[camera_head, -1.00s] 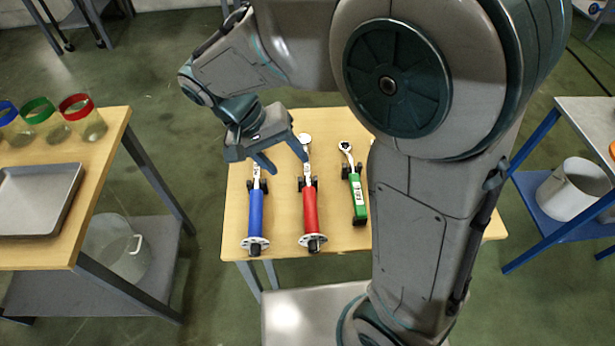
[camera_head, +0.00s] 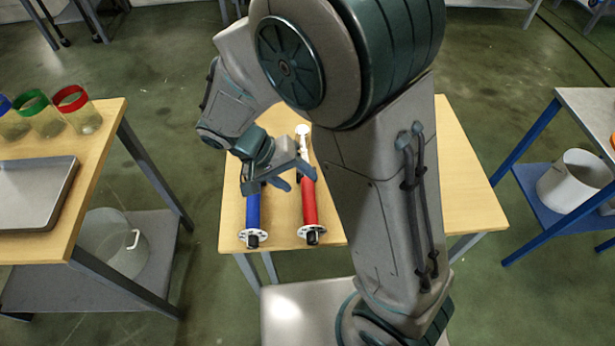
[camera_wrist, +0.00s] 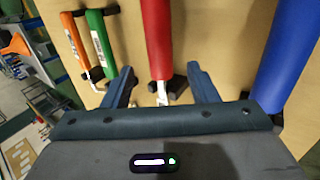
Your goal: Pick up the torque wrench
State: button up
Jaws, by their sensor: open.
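Wrench-like tools with coloured handles lie on the wooden table (camera_head: 455,180); I cannot tell which one the task means. The red one (camera_head: 309,205) and the blue one (camera_head: 252,212) lie side by side in the head view. My gripper (camera_head: 296,181) is open and empty over the upper part of the red one. In the wrist view, the red handle (camera_wrist: 157,35) ends between the two fingertips (camera_wrist: 159,70), its metal neck below it; the height gap is unclear. The blue handle (camera_wrist: 287,55) is at right, and green (camera_wrist: 101,42) and orange (camera_wrist: 75,38) ones are at left.
My arm hides the green and orange tools in the head view. A left table (camera_head: 90,165) holds a metal tray (camera_head: 38,222) and jars with red (camera_head: 70,98), green and blue rims. At right, a blue-framed table (camera_head: 530,140) has a white bucket (camera_head: 575,183) on its lower shelf.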

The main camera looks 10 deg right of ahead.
aim_at(304, 185)
jog(key=x, duration=0.3)
jog(key=shift+d+f, duration=0.15)
jog(key=shift+f, duration=0.15)
grip_shut()
jog(key=shift+r, duration=0.2)
